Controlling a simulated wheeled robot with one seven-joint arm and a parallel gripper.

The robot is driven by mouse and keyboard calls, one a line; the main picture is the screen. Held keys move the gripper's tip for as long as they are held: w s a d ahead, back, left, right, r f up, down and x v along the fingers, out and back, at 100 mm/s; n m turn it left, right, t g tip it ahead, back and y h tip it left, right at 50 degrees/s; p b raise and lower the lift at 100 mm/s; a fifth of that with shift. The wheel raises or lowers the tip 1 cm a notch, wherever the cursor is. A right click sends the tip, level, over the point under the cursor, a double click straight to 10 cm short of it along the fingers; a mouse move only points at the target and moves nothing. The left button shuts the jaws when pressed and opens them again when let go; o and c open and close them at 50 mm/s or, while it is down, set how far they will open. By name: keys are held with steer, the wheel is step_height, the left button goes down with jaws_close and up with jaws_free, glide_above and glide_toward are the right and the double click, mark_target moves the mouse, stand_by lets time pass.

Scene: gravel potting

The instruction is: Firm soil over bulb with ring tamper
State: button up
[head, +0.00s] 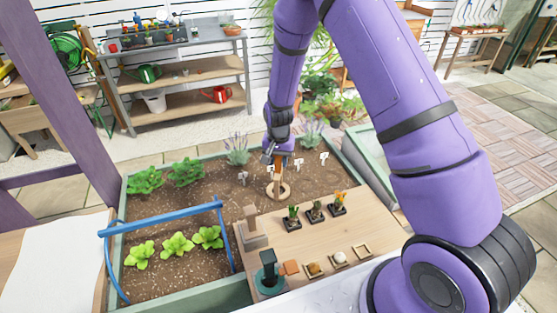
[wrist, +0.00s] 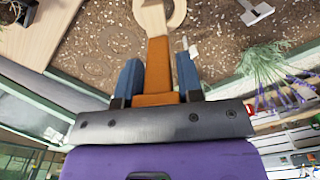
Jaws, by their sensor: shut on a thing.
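My gripper (head: 277,157) is over the far middle of the soil bed (head: 205,205), pointing down. It is shut on the ring tamper (head: 278,197), whose pale wooden ring is at or just above the soil; I cannot tell whether it touches. In the wrist view, the blue fingers of my gripper (wrist: 159,78) flank the tamper's orange-brown handle (wrist: 158,60), and the ring shows at the top edge, partly cut off. Round marks (wrist: 95,42) show in the soil beside it. The bulb cannot be made out in either view.
White plant labels (head: 299,163) and lavender (head: 237,150) stand close behind the tamper. A wooden board (head: 325,240) with small potted plants, a wooden block tool (head: 251,225) and small trays is in front. A blue hoop (head: 160,220) spans lettuces at left.

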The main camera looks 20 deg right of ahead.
steer(key=shift+r, duration=5)
steer(key=shift+r, duration=0.5)
step_height(320, 180, up, 6)
steer(key=d+f+n, duration=0.3)
steer(key=f, duration=0.4)
steer(key=d+f+n, duration=0.3)
steer(key=d+f, duration=0.1)
steer(key=f, duration=0.4)
steer(key=shift+s+f, duration=0.15)
steer(key=shift+s, duration=0.3)
